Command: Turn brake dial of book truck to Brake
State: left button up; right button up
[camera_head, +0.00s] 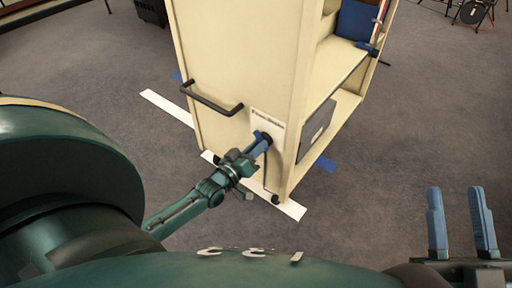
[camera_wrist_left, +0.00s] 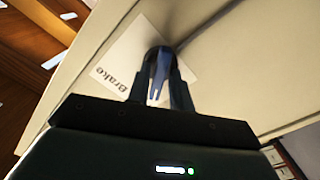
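The cream book truck (camera_head: 228,60) stands in front of me. A white label plate (camera_head: 268,122) is on its end panel near the right edge; in the left wrist view the plate (camera_wrist_left: 112,72) reads "Brake". The dark round brake dial (camera_head: 267,136) sits at this plate, mostly hidden by my fingers. My left gripper (camera_head: 262,143) reaches the dial, its blue fingers close together on either side of it. In the left wrist view the fingers (camera_wrist_left: 160,88) close around the dial. The dial's pointer direction cannot be made out. My right gripper (camera_head: 461,222) is open and empty, away from the truck.
A black handle (camera_head: 211,101) sticks out of the truck's end panel, left of the dial. The truck's shelves (camera_head: 335,68) open to the right and hold a grey box (camera_head: 316,131).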

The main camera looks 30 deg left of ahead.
pick_arm(q)
grip_shut()
jog(key=shift+m, duration=0.3)
jog(key=m+p, duration=0.5)
jog(key=m, duration=0.8)
jog(key=shift+d, duration=0.1)
pick_arm(e)
jog(key=f+g+h, duration=0.1)
jog(key=s+f+m+h, duration=0.1)
jog(key=f, duration=0.1)
jog(key=shift+d+g+h, duration=0.1)
jog(key=shift+g+h, duration=0.3)
pick_arm(q)
jog(key=shift+m, duration=0.4)
pick_arm(e)
jog(key=shift+f, duration=0.15)
